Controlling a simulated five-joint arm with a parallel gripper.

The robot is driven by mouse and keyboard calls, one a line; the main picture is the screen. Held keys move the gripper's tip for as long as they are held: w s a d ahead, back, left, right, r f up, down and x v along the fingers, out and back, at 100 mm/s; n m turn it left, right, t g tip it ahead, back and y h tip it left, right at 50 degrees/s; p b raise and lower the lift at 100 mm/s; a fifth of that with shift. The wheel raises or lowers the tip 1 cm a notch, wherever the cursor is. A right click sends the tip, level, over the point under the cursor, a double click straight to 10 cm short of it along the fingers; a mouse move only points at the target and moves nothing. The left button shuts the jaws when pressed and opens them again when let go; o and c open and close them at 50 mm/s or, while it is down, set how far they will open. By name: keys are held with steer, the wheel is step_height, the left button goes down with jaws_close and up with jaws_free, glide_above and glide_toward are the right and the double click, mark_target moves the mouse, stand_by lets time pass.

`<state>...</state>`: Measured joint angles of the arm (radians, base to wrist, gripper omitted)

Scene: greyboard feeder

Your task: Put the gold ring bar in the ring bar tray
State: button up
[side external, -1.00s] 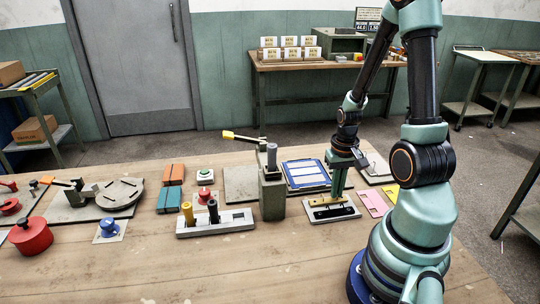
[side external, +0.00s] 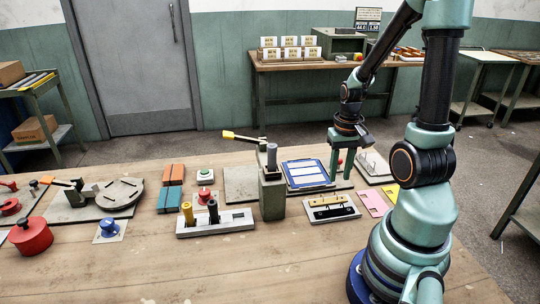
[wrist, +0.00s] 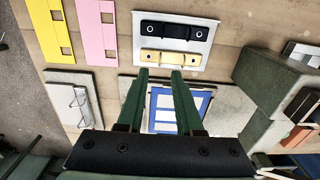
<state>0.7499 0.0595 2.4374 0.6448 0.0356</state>
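The gold ring bar (side external: 326,201) lies in the pale ring bar tray (side external: 355,210), beside a black ring bar (side external: 333,213). In the wrist view the gold bar (wrist: 171,57) is on the side of the tray (wrist: 206,47) nearer my fingers, with the black bar (wrist: 176,31) beyond it, roughly parallel. My gripper (side external: 341,176) is above and behind the tray, clear of the bar. In the wrist view its two green fingers (wrist: 160,73) stand apart with nothing between them. Whether the gold bar is fully seated cannot be told.
Behind the tray is a blue-framed panel (side external: 306,174) on a grey board. A grey upright block (side external: 272,198) with a lever stands left of the tray. Pink (side external: 373,203) and yellow (side external: 391,193) plates lie to its right. The table in front of the tray is clear.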

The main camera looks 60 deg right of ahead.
mark_target(336, 193)
step_height(336, 193, up, 6)
steer(key=w+a+r+n+t, duration=0.2)
steer(key=a+r+n, duration=0.1)
steer(key=a, duration=0.3)
steer(key=w+a+r+n+t, duration=0.1)
steer(key=w+a+r+n, duration=0.2)
steer(key=a, duration=0.3)
steer(key=w+a+r+n+t, duration=0.2)
steer(key=w+a+r+n, duration=0.1)
steer(key=a+r, duration=0.2)
steer(key=shift+a+t, duration=0.3)
steer(key=shift+a, duration=0.8)
